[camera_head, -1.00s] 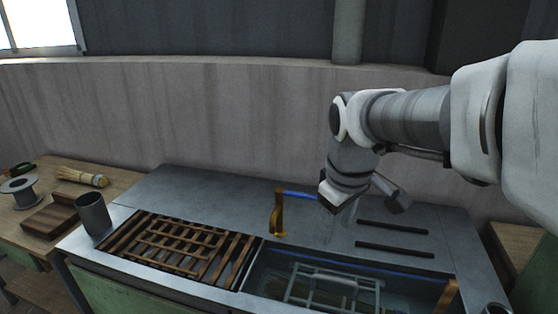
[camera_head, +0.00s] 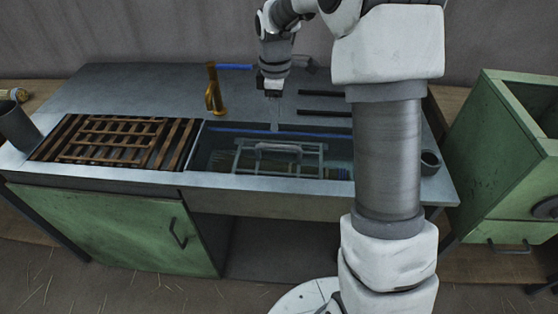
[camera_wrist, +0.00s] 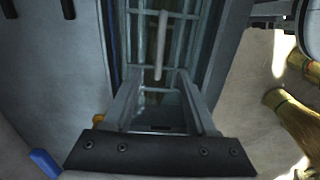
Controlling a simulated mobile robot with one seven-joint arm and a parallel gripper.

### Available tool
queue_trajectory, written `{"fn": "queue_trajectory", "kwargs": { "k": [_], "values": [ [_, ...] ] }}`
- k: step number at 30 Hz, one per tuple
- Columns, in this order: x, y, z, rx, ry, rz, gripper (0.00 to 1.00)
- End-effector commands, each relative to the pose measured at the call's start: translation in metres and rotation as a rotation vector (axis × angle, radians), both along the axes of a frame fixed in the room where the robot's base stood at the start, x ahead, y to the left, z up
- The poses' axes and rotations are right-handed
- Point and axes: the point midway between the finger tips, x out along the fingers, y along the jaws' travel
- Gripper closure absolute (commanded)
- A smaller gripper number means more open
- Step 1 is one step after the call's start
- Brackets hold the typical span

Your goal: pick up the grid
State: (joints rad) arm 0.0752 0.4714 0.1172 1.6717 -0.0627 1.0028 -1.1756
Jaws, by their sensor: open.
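The grey metal grid (camera_head: 278,148) with a raised bar handle lies in the water-filled basin (camera_head: 217,133), over bundles of straw. In the wrist view the grid's handle (camera_wrist: 161,45) runs lengthwise, just ahead of the gap between my fingers. My gripper (camera_head: 273,93) is above the rear edge of the basin in the head view, behind the grid and apart from it. In the wrist view my gripper (camera_wrist: 158,82) shows two spread fingers with nothing between them. The lower part of the grid is partly hidden by the basin's front wall.
A brown slatted rack (camera_head: 112,139) fills the left of the counter. A brass tap (camera_head: 213,90) stands behind the basin. A grey cup (camera_head: 18,125) is at far left, and a dark cup (camera_head: 430,163) is at right. A green cabinet (camera_head: 500,150) stands at right.

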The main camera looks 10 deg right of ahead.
Motion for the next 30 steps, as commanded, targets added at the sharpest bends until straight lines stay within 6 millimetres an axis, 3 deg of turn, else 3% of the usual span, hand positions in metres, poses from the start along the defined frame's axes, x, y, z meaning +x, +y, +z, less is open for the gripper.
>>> {"fn": "queue_trajectory", "kwargs": {
  "k": [1,9,20,30],
  "values": [
    [-0.001,0.0,-0.016,-0.001,0.004,0.0,0.43],
    [-0.001,0.0,-0.07,0.0,0.003,-0.001,0.43],
    [-0.001,-0.002,-0.095,-0.001,0.001,-0.003,0.43],
    [-0.002,-0.007,-0.139,0.0,0.0,-0.002,0.43]
  ]
}}
